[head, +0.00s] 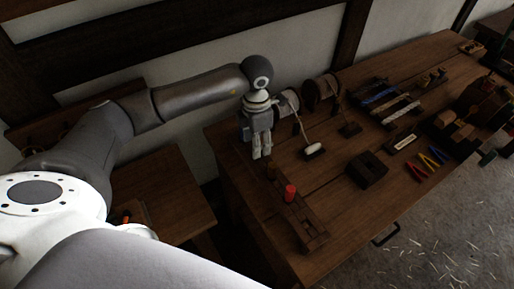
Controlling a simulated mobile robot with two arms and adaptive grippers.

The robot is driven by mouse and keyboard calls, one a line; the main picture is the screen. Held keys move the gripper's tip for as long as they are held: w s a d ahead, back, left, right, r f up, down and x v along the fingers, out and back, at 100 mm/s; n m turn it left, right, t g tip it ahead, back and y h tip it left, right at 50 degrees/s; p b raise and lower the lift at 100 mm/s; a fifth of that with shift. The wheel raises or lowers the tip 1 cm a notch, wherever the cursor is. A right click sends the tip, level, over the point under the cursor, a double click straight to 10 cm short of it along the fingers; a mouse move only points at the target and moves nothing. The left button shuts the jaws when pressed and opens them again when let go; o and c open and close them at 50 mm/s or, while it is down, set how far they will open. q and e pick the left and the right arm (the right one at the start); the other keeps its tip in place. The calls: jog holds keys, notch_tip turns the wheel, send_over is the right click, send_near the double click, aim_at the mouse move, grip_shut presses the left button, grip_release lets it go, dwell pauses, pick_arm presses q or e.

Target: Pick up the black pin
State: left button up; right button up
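My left gripper (262,157) points down over the left end of the wooden workbench (335,215). Its two fingers look close together, and I cannot tell whether they are open or shut. I see nothing clearly held between them. Below and to the right of it, a long wooden rack (312,232) lies on the bench. A red pin (290,193) stands upright on the rack, apart from the gripper. I cannot make out a black pin; the rack near the fingertips is dark and partly hidden by the gripper. My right gripper is not in view.
Reels (320,92) stand behind the gripper, by the wall. A pale-headed mallet (314,150), a dark block (367,170), colored-handled tools (430,161) and other tools lie to the right. A lower wooden table (170,195) stands left.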

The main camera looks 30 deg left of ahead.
pick_arm(q)
jog(key=shift+f, duration=1.15)
grip_shut()
jog(key=shift+r, duration=0.1)
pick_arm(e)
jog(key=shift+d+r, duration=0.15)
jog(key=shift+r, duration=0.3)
pick_arm(q)
notch_tip(320, 180, up, 10)
jog(key=b, duration=0.3)
jog(key=shift+f, duration=0.2)
jog(key=shift+r, duration=0.3)
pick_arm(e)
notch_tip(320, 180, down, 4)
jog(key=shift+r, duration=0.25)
